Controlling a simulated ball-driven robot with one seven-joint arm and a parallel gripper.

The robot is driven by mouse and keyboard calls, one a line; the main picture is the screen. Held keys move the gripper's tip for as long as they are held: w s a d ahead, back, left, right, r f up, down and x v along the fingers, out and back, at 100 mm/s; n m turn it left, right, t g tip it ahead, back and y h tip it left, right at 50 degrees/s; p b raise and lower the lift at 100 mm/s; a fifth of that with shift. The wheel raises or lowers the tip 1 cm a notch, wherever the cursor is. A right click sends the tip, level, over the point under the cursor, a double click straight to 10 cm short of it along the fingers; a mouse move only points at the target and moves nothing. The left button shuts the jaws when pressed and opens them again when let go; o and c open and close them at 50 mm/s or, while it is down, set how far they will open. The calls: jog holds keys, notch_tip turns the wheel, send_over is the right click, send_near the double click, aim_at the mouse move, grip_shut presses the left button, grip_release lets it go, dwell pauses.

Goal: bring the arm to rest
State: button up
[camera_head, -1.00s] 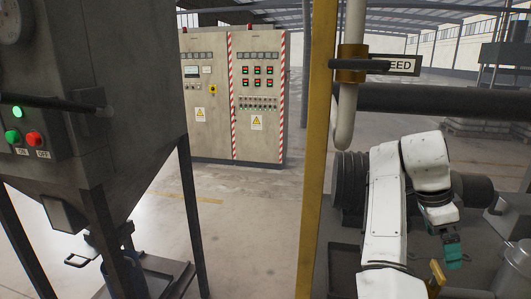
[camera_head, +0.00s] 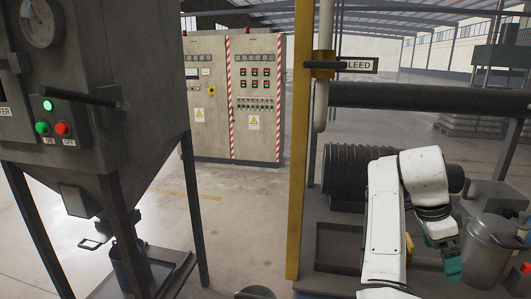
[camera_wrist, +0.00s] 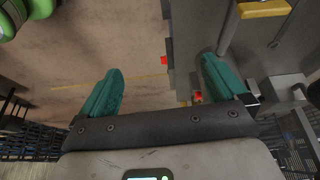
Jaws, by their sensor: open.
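My white arm rises at the right of the head view and bends over, with my gripper (camera_head: 449,262) hanging down at its end, its teal fingers pointing down beside a grey lidded metal pot. In the wrist view my gripper (camera_wrist: 162,88) shows two teal fingers spread wide apart. Nothing is between them. The gripper is open and empty.
A grey hopper machine (camera_head: 120,150) with green and red buttons stands at left. A yellow post (camera_head: 299,150) rises left of my arm, by a dark ribbed cylinder (camera_head: 340,170). The grey pot (camera_head: 487,245) is close right of my gripper. A control cabinet (camera_head: 233,95) stands behind open floor.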

jog(key=s+f+n+t, duration=0.1)
jog(key=s+f+n, duration=0.4)
jog(key=s+f, duration=0.4)
jog(key=s+f+n, duration=0.5)
jog(key=s+f, duration=0.1)
jog(key=f, duration=0.6)
jog(key=s+a+f+n+y, duration=0.1)
jog(key=s+a+f+n, duration=0.1)
jog(key=s, duration=0.5)
jog(key=s+a+f+n+y, duration=0.1)
jog(key=s+a+f+n, duration=0.1)
jog(key=s+a+n, duration=0.3)
jog(key=s+a+f+n+t+y, duration=0.1)
jog(key=s+a+f+n+y, duration=0.1)
jog(key=s+a, duration=0.4)
jog(key=s+f+n, duration=0.1)
jog(key=s, duration=0.1)
jog(key=shift+s+a, duration=0.2)
jog(key=shift+s, duration=0.2)
jog(key=shift+c, duration=0.4)
